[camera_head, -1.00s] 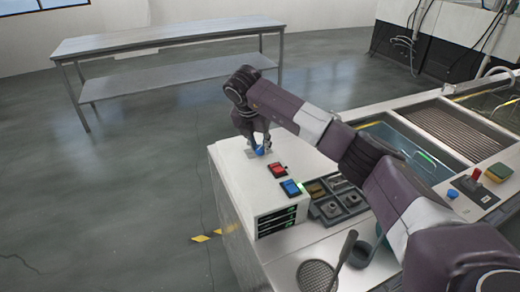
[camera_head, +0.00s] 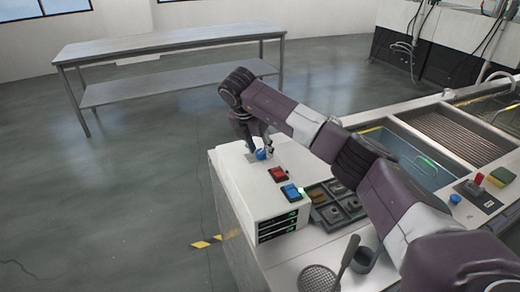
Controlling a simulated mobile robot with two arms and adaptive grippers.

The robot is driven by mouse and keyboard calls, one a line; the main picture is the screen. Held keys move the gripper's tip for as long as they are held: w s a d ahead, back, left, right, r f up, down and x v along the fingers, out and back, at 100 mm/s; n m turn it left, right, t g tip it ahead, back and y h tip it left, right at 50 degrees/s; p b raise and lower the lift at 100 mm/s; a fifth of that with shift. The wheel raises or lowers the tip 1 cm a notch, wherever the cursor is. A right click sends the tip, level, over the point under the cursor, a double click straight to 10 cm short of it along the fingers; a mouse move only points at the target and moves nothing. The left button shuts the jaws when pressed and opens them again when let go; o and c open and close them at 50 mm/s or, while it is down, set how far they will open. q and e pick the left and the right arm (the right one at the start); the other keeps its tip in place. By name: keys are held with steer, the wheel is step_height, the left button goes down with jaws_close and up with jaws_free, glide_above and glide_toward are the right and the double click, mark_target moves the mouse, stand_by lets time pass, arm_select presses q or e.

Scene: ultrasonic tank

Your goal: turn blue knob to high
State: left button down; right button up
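The blue knob (camera_head: 261,154) sits on the top of a white control box (camera_head: 238,178), near its far end. My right gripper (camera_head: 259,148) reaches down over the knob from above, with its fingers at the knob's sides. The fingers are small and dark here, so I cannot tell whether they press on the knob. The knob's pointer and any high mark are too small or hidden to read. My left gripper is not in view.
A red switch (camera_head: 278,174) and a blue switch (camera_head: 291,192) sit on the same box, nearer me. A dark parts tray (camera_head: 337,206), a mesh strainer (camera_head: 317,279) and a tank (camera_head: 398,146) lie to the right. A steel table (camera_head: 165,47) stands behind.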

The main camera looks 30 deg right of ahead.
steer(key=shift+o, duration=0.2)
steer(key=shift+r, duration=0.15)
steer(key=v, duration=1.1)
steer(key=shift+a+r, duration=0.15)
steer(key=shift+r, duration=0.2)
